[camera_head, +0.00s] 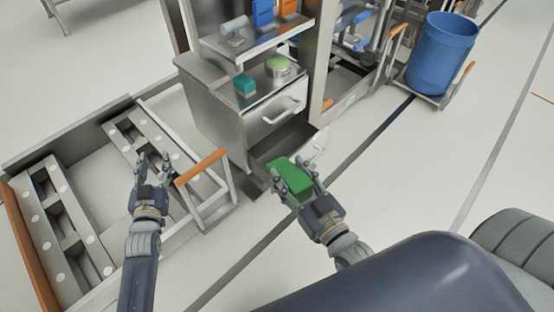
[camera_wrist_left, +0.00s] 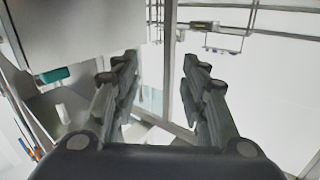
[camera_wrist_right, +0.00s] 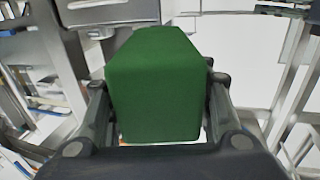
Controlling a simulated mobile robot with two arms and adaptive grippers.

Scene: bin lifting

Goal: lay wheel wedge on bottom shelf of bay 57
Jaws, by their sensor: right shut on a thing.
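A green block (camera_head: 286,175), which I take to be the wheel wedge, is held by my right gripper (camera_head: 294,180) in front of the grey cabinet. In the right wrist view the green block (camera_wrist_right: 154,85) sits between the fingers and hides much of what lies beyond. My left gripper (camera_head: 152,166) is open and empty above the low cart on the left; its fingers (camera_wrist_left: 160,85) stand apart in the left wrist view. No bay number is readable.
The cabinet drawer (camera_head: 275,110) has a white handle. A teal box (camera_head: 244,85) and a green-topped round thing (camera_head: 278,66) sit above it. A low cart with an orange handle (camera_head: 201,166) stands left. A blue barrel (camera_head: 441,52) stands back right.

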